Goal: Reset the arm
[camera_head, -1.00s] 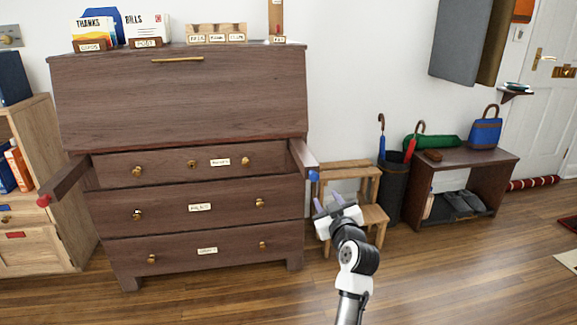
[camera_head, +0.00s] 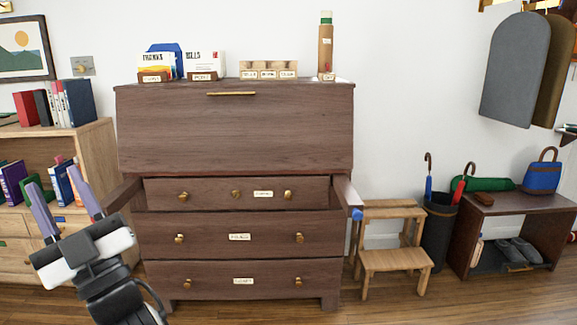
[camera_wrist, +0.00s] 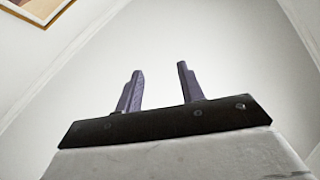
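My gripper (camera_head: 62,202) is at the lower left in the head view, raised in front of the left bookcase and the left edge of the bureau. Its two purple-grey fingers point up and stand apart with nothing between them. In the wrist view the fingers (camera_wrist: 158,88) are also apart, with only pale wall or ceiling behind them. My gripper appears clear of the furniture, though its exact distance from the bookcase cannot be told.
The dark wooden bureau (camera_head: 235,130) has its sloped front closed and a support arm (camera_head: 345,190) out at its right. A light bookcase (camera_head: 95,155) stands left. A wooden step stool (camera_head: 395,262), umbrella stand (camera_head: 437,235) and shoe bench (camera_head: 515,204) stand right.

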